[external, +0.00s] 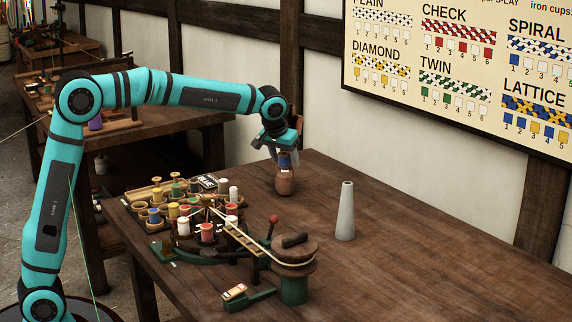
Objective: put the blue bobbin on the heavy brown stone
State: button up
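My gripper (284,157) points down at the back of the table. A small blue thing (284,160), which looks like the blue bobbin, is between its fingertips. Directly below the blue thing is a rounded brown body (285,182) that narrows towards the top and seems to stand on the table; I cannot tell if the two touch. The fingers partly hide the blue thing, so their grip is unclear. A dark brown round block (294,252) with a bar on top sits above a green post at the front; I cannot tell which brown thing is the stone.
A cluster of colored bobbins in cups (175,210) fills the left of the table (430,260). A rope runs from there to the round block. A grey cone (345,212) stands upright on the right. The table's right side is clear.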

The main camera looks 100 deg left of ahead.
jog(key=v, duration=1.2)
jog(key=shift+s+d+r, duration=0.1)
jog(key=s+d+r+m+t, duration=0.2)
jog(key=s+d+r+t, duration=0.15)
jog(key=d, duration=0.65)
jog(key=s+d+r+m+t, duration=0.2)
jog(key=d+r+m, duration=0.15)
jog(key=d, duration=0.65)
jog(key=s+d+r+m+t, duration=0.2)
jog(key=s+d+r+t, duration=0.15)
jog(key=d, duration=0.75)
jog(key=s+d+m+t+h, duration=0.4)
jog(key=s+d+m+t, duration=0.2)
jog(key=s+d, duration=1.2)
jog(key=shift+s+f+t, duration=0.4)
jog(key=shift+s, duration=0.45)
